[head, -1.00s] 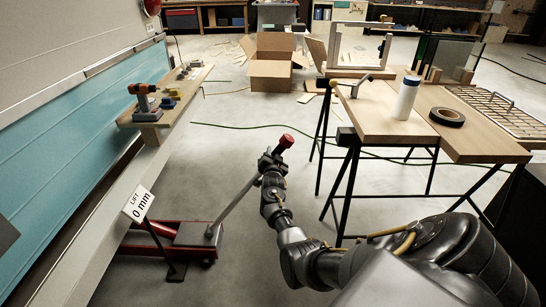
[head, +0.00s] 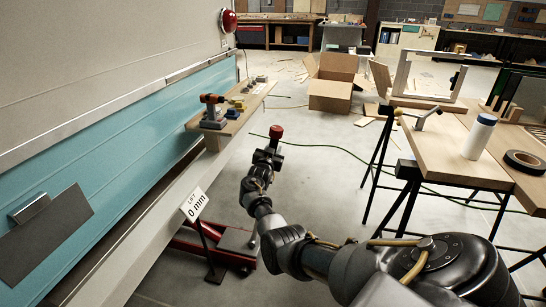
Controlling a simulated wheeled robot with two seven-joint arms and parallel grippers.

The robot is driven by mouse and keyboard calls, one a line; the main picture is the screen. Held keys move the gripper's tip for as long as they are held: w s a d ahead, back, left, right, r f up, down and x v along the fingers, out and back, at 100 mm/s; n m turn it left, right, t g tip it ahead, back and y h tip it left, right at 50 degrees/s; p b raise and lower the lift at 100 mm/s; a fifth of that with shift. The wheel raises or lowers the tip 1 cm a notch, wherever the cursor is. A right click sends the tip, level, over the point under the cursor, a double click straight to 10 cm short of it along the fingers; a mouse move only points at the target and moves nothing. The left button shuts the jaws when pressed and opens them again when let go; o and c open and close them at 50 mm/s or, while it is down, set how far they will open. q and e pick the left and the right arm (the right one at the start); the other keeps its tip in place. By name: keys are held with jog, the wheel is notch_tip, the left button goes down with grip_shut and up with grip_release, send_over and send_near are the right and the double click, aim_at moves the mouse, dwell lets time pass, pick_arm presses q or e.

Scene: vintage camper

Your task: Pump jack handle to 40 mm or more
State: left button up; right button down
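The red floor jack (head: 188,245) stands on the floor under the camper's lower edge. Its handle carries a red knob (head: 276,131) at the top, and most of the rod is hidden behind my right arm. My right gripper (head: 268,156) is closed around the handle just below the knob. The lift sign (head: 195,204) beside the jack reads 0 mm. My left gripper is not in view.
A wooden board (head: 232,125) with a drill (head: 212,111) and small items lies along the camper's side (head: 120,150). A workbench (head: 455,152) on black trestles stands right, with a bottle (head: 479,137) and tape roll (head: 524,162). An open cardboard box (head: 336,88) stands behind.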

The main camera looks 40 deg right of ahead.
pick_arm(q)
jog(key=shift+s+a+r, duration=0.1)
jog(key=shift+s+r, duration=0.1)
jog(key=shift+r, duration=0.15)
pick_arm(e)
jog(key=shift+w+a+r, duration=0.15)
jog(key=shift+w+a, duration=0.25)
jog(key=shift+w, duration=0.05)
jog(key=shift+r, duration=0.1)
jog(key=c, duration=1.4)
grip_release()
jog(key=shift+w+a, duration=0.1)
jog(key=shift+c, duration=0.2)
jog(key=o, duration=0.4)
jog(key=shift+w, duration=0.25)
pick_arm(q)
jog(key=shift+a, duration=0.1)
pick_arm(e)
jog(key=shift+s, duration=0.15)
jog(key=shift+s, duration=0.1)
jog(key=shift+s, duration=0.1)
